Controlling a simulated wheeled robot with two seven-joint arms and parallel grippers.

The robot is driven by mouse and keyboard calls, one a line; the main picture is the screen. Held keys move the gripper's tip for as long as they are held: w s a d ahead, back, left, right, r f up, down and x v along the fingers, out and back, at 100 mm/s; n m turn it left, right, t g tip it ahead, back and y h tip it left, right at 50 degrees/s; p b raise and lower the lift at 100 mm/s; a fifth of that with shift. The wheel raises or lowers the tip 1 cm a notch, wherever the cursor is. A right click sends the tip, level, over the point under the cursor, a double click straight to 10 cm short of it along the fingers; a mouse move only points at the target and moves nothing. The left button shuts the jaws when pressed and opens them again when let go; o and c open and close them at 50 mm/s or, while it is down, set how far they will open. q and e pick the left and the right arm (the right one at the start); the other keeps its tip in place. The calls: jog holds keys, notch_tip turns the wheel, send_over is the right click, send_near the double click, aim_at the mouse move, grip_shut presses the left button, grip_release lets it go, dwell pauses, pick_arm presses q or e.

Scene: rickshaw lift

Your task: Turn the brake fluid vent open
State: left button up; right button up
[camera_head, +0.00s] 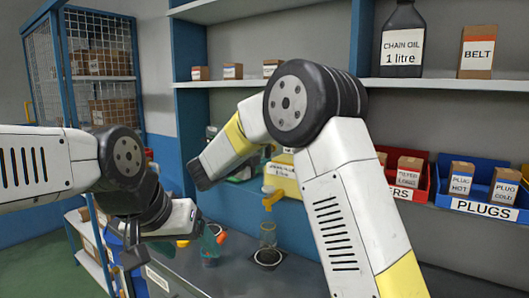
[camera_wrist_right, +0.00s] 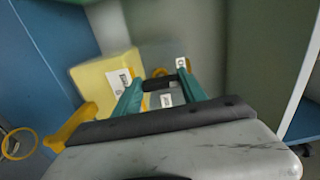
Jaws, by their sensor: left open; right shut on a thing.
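A yellow canister (camera_head: 285,179) with a white label stands on the back shelf, and it also shows in the right wrist view (camera_wrist_right: 108,82). A grey container (camera_wrist_right: 165,52) with a small yellow round part (camera_wrist_right: 160,72) stands beside it. My right gripper (camera_wrist_right: 158,86) has its teal fingers shut on a small dark part in front of the grey container. What that part is, and the brake fluid vent itself, I cannot make out. In the head view my right forearm partly hides this area. My left gripper (camera_head: 205,230) is open above the grey bench at lower left.
A yellow spout (camera_head: 272,200) stands over a clear jar (camera_head: 267,235) and a dark bowl (camera_head: 268,257) on the bench. Red and blue bins (camera_head: 485,210) line the right shelf. A chain oil bottle (camera_head: 402,45) stands above. A blue mesh cage (camera_head: 65,60) is at left.

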jog(key=shift+a, duration=0.1)
jog(key=o, duration=1.4)
jog(key=shift+c, duration=0.2)
jog(key=v, duration=0.7)
jog(key=shift+s+a, duration=0.2)
jog(key=shift+s, duration=0.15)
